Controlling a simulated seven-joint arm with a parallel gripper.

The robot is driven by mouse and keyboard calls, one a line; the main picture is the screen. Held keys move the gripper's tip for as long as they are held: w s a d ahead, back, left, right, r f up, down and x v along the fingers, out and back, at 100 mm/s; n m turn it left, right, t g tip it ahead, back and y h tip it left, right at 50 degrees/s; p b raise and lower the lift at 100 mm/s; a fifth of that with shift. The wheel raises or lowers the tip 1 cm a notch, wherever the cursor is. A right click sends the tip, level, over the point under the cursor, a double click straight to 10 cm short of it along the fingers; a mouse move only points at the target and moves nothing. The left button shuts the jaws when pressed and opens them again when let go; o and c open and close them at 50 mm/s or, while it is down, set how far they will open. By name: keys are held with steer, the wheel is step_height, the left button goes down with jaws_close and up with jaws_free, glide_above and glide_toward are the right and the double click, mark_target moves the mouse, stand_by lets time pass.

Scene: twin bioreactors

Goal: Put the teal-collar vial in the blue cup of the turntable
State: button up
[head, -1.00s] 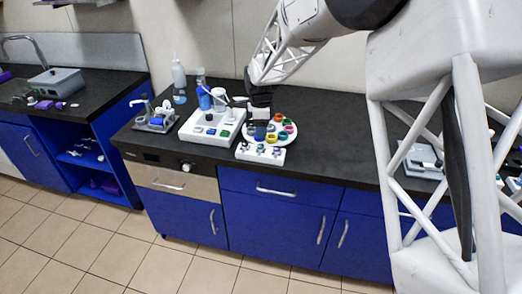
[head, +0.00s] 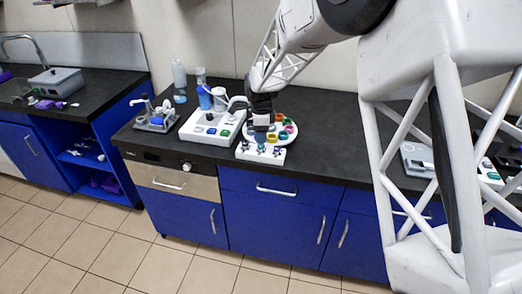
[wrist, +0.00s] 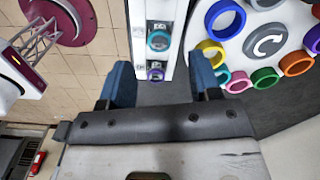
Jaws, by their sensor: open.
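My gripper (wrist: 162,68) is open and empty. The turntable (head: 293,139) carries a ring of coloured cups. The blue cup (wrist: 209,22) shows in the wrist view, right of the fingers.
Yellow (wrist: 208,47), green (wrist: 265,79) and orange (wrist: 296,65) cups are among those close together on the turntable. A white device with buttons (head: 210,128) stands left of the rack. Dark counter (head: 345,150) is clear to the turntable's right.

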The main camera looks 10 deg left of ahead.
steer(key=shift+f, duration=0.15)
steer(key=shift+f, duration=2.5)
steer(key=c, duration=1.1)
steer(key=shift+o, duration=0.2)
steer(key=shift+r, duration=0.2)
steer(key=shift+r, duration=1.4)
steer(key=shift+s+d+r, duration=0.1)
steer(key=shift+s+r, duration=0.1)
steer(key=shift+r, duration=0.1)
steer(key=s+d, duration=0.3)
steer(key=s, duration=0.4)
steer(key=s+d+r, duration=0.1)
steer(key=s+d, duration=0.3)
steer(key=s, duration=0.3)
steer(key=shift+r, duration=0.15)
